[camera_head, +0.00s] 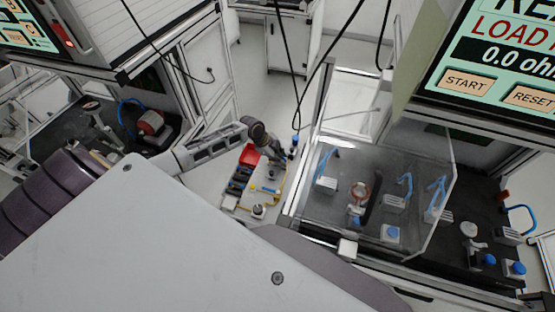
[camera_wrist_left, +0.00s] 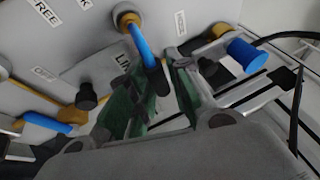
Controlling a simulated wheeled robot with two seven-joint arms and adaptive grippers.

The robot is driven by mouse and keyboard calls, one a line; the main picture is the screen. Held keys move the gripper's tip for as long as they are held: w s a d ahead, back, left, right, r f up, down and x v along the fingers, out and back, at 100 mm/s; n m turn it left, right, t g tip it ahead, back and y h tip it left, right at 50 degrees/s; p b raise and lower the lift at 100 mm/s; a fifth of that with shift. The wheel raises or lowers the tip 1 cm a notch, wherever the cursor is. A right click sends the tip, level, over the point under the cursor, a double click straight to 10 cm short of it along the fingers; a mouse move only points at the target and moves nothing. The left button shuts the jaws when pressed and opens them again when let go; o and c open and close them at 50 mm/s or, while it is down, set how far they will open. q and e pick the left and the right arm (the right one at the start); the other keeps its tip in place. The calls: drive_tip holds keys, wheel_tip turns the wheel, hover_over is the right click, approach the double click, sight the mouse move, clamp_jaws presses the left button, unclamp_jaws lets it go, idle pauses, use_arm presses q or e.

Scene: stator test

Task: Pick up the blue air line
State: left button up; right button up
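The blue air line (camera_wrist_left: 143,47) runs down from a brass-coloured end on a grey labelled panel in the left wrist view. Its lower part reaches the gap between the green finger pads of my left gripper (camera_wrist_left: 157,100). The pads stand apart, and I see no clear contact with the line. In the head view my left gripper (camera_head: 284,156) is over the bench between the two stations, beside a small blue part (camera_head: 295,139). I cannot tell whether that part is the air line. My right gripper is not in view.
In the left wrist view a blue cylinder (camera_wrist_left: 247,55) is at the right and a blue handle (camera_wrist_left: 46,122) at the left. In the head view a red-and-dark tray (camera_head: 239,180) lies below my left gripper. A clear guard (camera_head: 433,205) stands at the right.

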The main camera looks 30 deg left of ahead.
sight(279, 156)
use_arm(q)
clamp_jaws()
drive_tip(key=shift+r+b, duration=0.5)
drive_tip(key=shift+r, duration=4.5)
